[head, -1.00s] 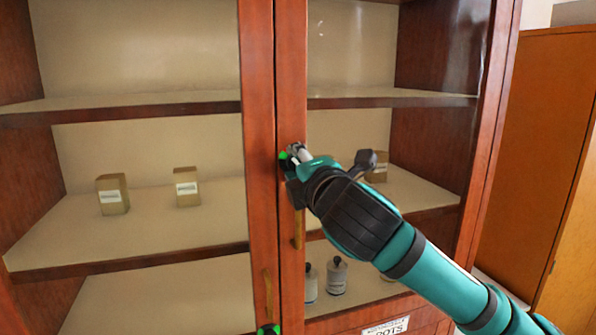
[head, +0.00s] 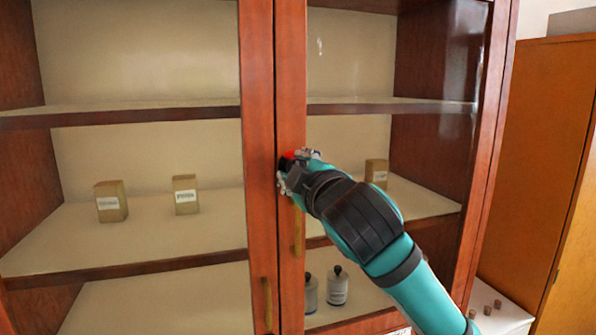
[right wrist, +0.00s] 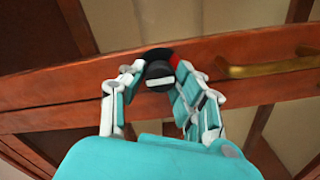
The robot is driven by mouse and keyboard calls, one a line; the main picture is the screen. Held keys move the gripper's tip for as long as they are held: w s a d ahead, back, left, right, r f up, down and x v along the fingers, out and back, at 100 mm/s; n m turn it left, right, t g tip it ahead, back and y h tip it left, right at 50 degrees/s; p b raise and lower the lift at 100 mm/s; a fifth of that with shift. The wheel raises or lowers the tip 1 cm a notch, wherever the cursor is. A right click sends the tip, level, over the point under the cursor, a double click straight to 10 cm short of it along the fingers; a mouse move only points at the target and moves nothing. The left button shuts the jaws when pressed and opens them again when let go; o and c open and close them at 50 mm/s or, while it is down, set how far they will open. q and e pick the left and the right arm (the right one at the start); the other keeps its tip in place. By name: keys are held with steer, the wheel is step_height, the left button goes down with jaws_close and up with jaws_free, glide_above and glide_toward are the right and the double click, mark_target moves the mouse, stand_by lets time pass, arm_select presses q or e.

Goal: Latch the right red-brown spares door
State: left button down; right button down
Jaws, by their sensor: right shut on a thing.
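The right red-brown door (head: 291,90) is glazed and stands against the left door (head: 256,90), with only a thin seam between their stiles. A dark round latch knob (right wrist: 158,77) with a pale bar sits on the right door's stile, with red (right wrist: 177,62) showing beside it. My right gripper (head: 291,172) is at this stile. In the right wrist view its fingers (right wrist: 160,85) are closed around the knob from both sides. In the head view the gripper mostly hides the knob, and a red patch (head: 289,155) shows. My left gripper is out of view.
Brass handles stand on the right door (head: 297,232) and left door (head: 267,303), below my gripper. Behind the glass are small boxes (head: 186,195) and bottles (head: 337,286) on shelves. An orange-brown cabinet (head: 535,150) stands at the right.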

steer(key=shift+f, duration=0.1)
stand_by(0.4)
steer(key=c, duration=1)
jaws_free()
steer(key=shift+w, duration=0.1)
steer(key=shift+o, duration=0.2)
steer(key=v, duration=1.2)
